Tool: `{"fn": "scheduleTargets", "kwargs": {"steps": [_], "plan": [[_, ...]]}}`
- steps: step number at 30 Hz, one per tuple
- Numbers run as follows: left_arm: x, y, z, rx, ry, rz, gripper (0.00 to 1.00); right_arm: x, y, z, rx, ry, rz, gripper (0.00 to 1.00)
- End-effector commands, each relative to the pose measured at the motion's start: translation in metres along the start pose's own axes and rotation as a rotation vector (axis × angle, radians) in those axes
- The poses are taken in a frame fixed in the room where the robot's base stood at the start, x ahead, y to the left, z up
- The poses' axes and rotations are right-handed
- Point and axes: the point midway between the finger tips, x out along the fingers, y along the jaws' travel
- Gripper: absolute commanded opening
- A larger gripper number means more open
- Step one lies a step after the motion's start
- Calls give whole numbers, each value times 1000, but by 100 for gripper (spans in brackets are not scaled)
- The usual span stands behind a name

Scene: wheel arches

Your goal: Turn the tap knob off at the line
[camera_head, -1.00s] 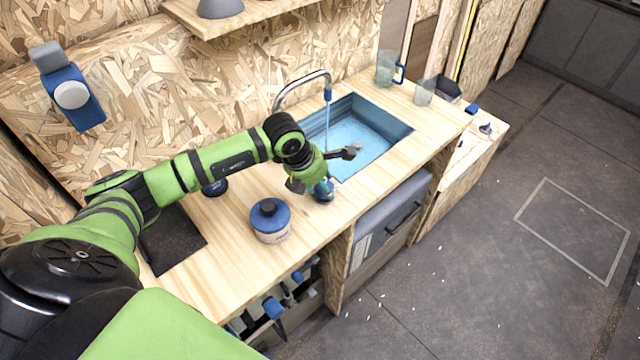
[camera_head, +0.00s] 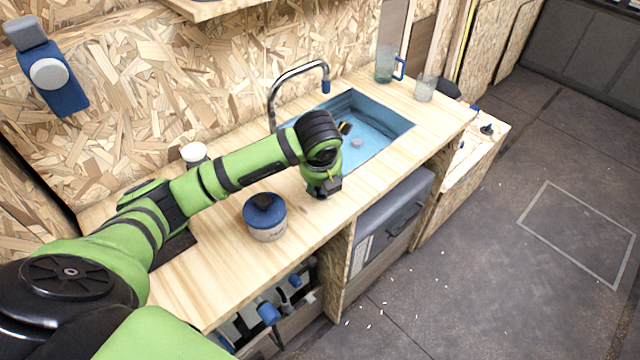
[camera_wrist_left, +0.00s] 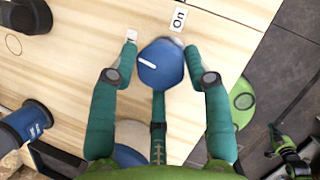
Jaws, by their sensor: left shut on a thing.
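The tap knob (camera_wrist_left: 160,65) is blue with a white line on its top, seen from above in the left wrist view. The line runs slantwise toward the upper left, not toward the "On" label (camera_wrist_left: 178,18) at the upper right. My left gripper (camera_wrist_left: 160,48) has a teal finger on each side of the knob and is shut on it. In the head view my left gripper (camera_head: 322,188) is over the counter in front of the sink, and its wrist hides the knob. The tap spout (camera_head: 326,87) arches over the blue sink (camera_head: 398,128); no water stream shows.
A blue-lidded jar (camera_head: 266,222) stands on the counter left of my gripper, and a white-topped container (camera_head: 194,152) behind my arm. A jug (camera_head: 384,66) and a glass (camera_head: 426,90) stand beyond the sink. Green and black parts of mine show over the floor in the wrist view.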

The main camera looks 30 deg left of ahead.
Motion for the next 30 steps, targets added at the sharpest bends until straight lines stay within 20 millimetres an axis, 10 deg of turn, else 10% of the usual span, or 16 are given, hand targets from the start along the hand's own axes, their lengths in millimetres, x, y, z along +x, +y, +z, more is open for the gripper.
{"fn": "scheduleTargets", "kwargs": {"steps": [26,27,30], "plan": [[-1,-4,2,-155,-4,53,16,13,0,2,0,-1,0,0],[-1,-4,2,-155,-5,53,53,13,0,2,0,-1,0,0],[-1,-3,2,-155,-5,54,69,13,0,2,0,-1,0,0]]}}
